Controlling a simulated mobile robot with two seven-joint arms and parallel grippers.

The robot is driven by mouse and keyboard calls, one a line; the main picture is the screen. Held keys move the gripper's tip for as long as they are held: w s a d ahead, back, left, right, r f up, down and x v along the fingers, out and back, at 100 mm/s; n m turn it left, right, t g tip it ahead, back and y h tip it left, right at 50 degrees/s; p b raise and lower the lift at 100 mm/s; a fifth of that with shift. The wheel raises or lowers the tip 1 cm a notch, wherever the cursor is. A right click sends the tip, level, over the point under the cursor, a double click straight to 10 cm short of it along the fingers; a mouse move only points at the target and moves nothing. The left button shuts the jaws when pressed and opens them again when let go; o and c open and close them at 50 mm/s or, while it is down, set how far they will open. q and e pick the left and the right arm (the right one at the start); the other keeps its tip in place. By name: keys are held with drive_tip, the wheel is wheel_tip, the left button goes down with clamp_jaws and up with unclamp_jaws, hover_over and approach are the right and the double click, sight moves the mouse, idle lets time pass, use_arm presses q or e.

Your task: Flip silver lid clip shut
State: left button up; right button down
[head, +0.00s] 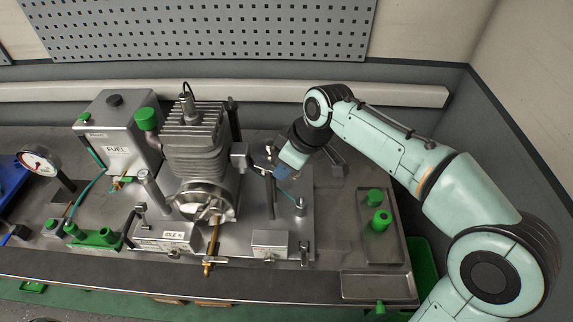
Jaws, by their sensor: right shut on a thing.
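My right gripper (271,163) reaches in from the right, just right of the engine (195,150). Its fingers are shut on a small silver part beside the grey box (240,156) on the engine's right side. This part looks like the silver lid clip (261,166), but it is small and partly hidden by the fingers. I cannot tell the clip's exact angle. My left gripper is not in view.
A fuel tank (118,140) with green caps stands left of the engine. A dark post (270,197) and a silver fitting (301,206) stand below my gripper. A tray (383,235) holds green caps at right. A low silver box (270,243) sits in front.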

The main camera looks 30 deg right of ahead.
sight(269, 175)
drive_tip(key=a+m+h, duration=0.1)
drive_tip(key=m, duration=0.2)
drive_tip(key=a+m+h, duration=0.1)
drive_tip(key=m, duration=0.3)
drive_tip(key=a+m+h, duration=0.2)
drive_tip(key=m, duration=0.1)
drive_tip(key=shift+s+a+r+m+t, duration=0.1)
drive_tip(key=shift+s+m+t, duration=0.2)
drive_tip(key=shift+m, duration=0.1)
drive_tip(key=shift+w+a+m+h, duration=0.15)
drive_tip(key=shift+a+m+h, duration=0.1)
drive_tip(key=shift+m, duration=0.35)
drive_tip(key=shift+w+a+m+h, duration=0.15)
drive_tip(key=shift+m+h, duration=0.1)
drive_tip(key=shift+m, duration=0.35)
drive_tip(key=c, duration=1.1)
unclamp_jaws()
drive_tip(key=shift+o, duration=0.2)
